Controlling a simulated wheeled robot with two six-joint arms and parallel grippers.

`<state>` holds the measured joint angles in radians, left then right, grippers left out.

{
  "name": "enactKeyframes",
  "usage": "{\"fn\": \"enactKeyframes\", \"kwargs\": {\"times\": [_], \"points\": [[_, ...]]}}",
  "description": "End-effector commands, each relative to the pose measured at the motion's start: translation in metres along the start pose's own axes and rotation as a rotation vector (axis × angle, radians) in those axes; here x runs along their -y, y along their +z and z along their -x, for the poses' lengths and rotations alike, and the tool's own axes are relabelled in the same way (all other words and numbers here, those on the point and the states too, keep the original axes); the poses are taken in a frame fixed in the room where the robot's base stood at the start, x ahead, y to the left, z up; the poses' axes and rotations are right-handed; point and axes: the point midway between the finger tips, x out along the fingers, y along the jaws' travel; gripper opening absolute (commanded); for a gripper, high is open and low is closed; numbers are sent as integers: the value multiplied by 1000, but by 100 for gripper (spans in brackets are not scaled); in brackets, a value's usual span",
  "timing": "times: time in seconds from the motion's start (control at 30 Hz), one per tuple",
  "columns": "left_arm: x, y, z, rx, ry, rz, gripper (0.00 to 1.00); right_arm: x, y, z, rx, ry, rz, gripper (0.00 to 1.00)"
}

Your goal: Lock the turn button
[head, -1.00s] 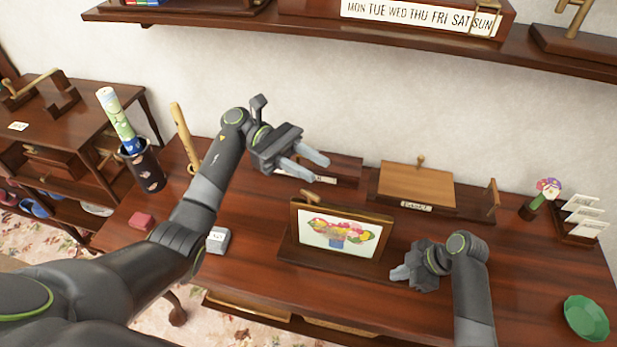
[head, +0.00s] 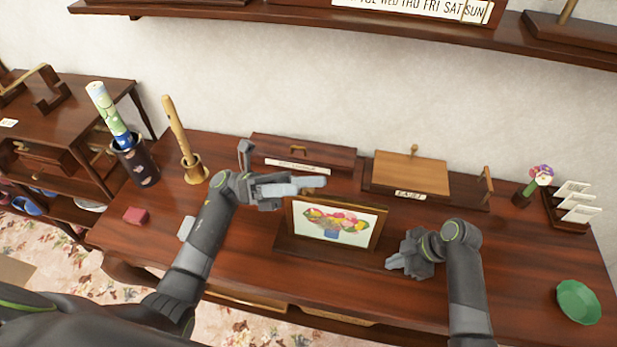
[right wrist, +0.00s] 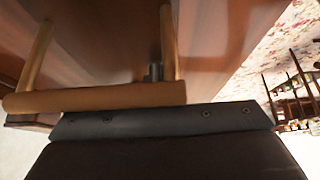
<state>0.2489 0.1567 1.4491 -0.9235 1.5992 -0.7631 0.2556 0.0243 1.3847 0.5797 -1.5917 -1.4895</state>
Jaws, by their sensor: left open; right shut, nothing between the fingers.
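A wooden picture frame (head: 381,222) with a flower picture stands upright on a wooden base on the desk. I cannot clearly make out the turn button; the small wooden piece seen earlier at the frame's top left is now behind my left gripper. My left gripper (head: 318,184) is open at the frame's top left corner, its fingers pointing right; contact cannot be told. My right gripper (head: 392,264) is shut and empty, low beside the frame's right end. The right wrist view shows a pale wooden bar (right wrist: 95,98) with two posts close to the camera.
Behind the frame are a long wooden box (head: 330,157) and a box with a light lid (head: 411,174). A green dish (head: 579,302) and a flower holder (head: 522,198) are at right. A red block (head: 136,216) and a recorder on a stand (head: 177,128) are at left.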

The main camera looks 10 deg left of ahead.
Motion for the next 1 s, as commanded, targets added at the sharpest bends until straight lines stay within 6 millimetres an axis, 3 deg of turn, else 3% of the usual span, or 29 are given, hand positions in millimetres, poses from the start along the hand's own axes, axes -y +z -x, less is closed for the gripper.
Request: {"fn": "enactKeyframes", "kwargs": {"times": [0.5,1.0], "points": [[-24,-48,-5,303,279,788,69,2,3,-2,4,-6,-5,0],[-36,-70,16,804,385,1371,69,2,3,-2,4,-6,-5,0]]}}
